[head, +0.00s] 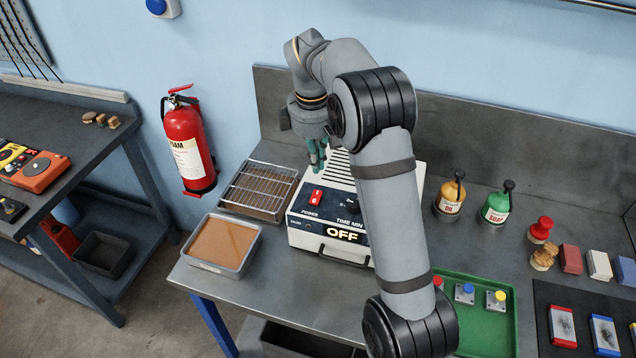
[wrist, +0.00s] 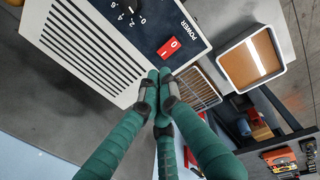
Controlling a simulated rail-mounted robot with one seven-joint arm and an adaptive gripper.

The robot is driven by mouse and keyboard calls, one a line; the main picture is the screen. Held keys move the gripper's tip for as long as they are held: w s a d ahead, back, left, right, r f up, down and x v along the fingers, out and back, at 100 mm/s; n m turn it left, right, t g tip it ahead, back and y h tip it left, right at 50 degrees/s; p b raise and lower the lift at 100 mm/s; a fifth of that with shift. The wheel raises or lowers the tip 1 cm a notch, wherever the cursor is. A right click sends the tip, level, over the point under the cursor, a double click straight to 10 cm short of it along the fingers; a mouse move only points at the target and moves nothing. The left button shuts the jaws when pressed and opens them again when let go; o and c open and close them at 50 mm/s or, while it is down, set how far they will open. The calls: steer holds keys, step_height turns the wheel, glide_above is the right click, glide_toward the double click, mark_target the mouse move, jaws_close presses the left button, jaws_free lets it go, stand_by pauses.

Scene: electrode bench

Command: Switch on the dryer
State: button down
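The dryer (head: 300,235) is a white box with a dark front panel and vent slots, on the metal bench. Its display (head: 342,234) reads OFF. The red power switch (head: 316,197) sits on the panel above the word POWER, left of the TIME MIN knob (head: 352,202). In the wrist view the switch (wrist: 169,48) shows I and O marks, just beyond my fingertips. My gripper (head: 316,162) has teal fingers brought together, with nothing between them. It hangs above the dryer's left part, behind the switch, and appears apart from it. My arm hides the dryer's right side.
A wire rack (head: 258,190) and a tray of brown liquid (head: 222,243) lie left of the dryer. Oil (head: 449,197) and soap (head: 495,205) bottles stand to the right. A green tray with buttons (head: 475,330) is at front right. A fire extinguisher (head: 188,145) hangs on the wall.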

mark_target(318, 190)
steer(key=f, duration=0.2)
steer(key=f+p, duration=0.1)
steer(key=f, duration=0.2)
steer(key=w+f, duration=0.1)
steer(key=f, duration=0.1)
steer(key=shift+d+f, duration=0.1)
steer(key=shift+f, duration=0.3)
steer(key=shift+w+d+f, duration=0.1)
steer(key=shift+w+f, duration=0.05)
steer(key=shift+f, duration=0.25)
steer(key=shift+s+a+r+b, duration=0.15)
steer(key=shift+s, duration=0.25)
steer(key=shift+s+a+r+b, duration=0.15)
steer(key=shift+s, duration=0.2)
steer(key=shift+w+r, duration=0.1)
steer(key=shift+w, duration=0.05)
